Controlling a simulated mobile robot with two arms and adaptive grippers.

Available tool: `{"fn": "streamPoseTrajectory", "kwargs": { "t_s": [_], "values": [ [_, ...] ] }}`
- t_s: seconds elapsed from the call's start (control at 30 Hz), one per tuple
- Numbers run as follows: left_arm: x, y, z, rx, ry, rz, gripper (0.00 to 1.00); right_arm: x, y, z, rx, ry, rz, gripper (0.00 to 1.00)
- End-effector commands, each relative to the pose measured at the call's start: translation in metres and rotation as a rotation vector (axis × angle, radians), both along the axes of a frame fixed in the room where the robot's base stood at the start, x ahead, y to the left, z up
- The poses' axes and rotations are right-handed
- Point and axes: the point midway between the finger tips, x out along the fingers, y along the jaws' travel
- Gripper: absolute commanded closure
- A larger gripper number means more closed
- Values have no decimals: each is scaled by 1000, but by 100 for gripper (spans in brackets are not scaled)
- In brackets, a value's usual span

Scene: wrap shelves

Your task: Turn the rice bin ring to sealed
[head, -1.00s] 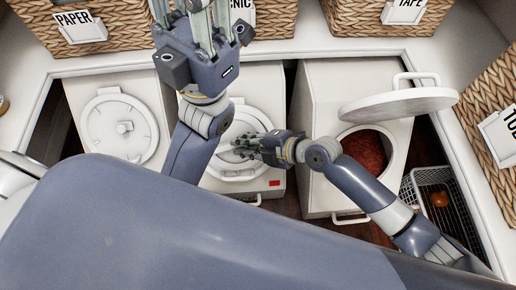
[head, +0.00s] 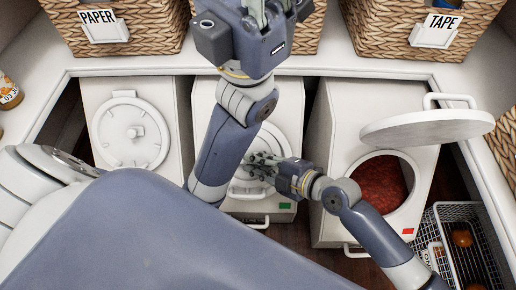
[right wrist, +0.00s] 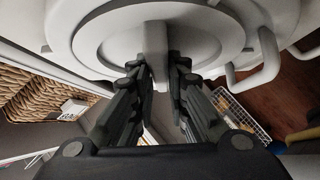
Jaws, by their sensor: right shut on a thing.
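The middle white bin (head: 291,100), whose name I cannot read, has a round lid ring (head: 288,139) on its front. A small green mark (head: 284,205) shows at its lower right. My right gripper (head: 260,165) is at the lid's centre, shut on the raised grip bar. In the right wrist view, the fingers (right wrist: 162,68) stand on either side of the bar (right wrist: 154,40), at its lower end. My left gripper (head: 268,8) is above the bin at the top edge. Its fingertips are cut off, and its arm hides the bin's left part.
A closed white bin (head: 132,92) stands left. The right bin (head: 335,125) holds red contents under a raised lid (head: 425,128). A wire basket (head: 455,213) is low right. Wicker baskets labelled PAPER (head: 155,18) and TAPE (head: 470,45) stand on the shelf behind.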

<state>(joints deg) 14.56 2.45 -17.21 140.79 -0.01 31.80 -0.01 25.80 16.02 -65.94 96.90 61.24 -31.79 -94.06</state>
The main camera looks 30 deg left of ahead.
Motion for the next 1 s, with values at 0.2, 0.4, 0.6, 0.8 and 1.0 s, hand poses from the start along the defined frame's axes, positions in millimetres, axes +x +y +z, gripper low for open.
{"fn": "streamPoseTrajectory", "kwargs": {
  "t_s": [0.2, 0.4, 0.6, 0.8, 1.0],
  "values": [
    [0, 0, 0, 0, 0, 0, 75, 0, -1, -2, -2, 5, -3, 65],
    [0, 0, 0, 0, 0, -1, 75, 0, 0, -1, -1, 3, -2, 65],
    [0, 1, 0, -2, 2, 0, 75, 0, -5, 1, -2, 2, -2, 65],
    [0, 0, 0, -1, 1, 0, 75, -3, -30, 12, -3, 1, -1, 65],
    [0, 0, 0, -1, 1, 0, 75, -7, -56, 23, -3, 3, -3, 65]
  ]
}}
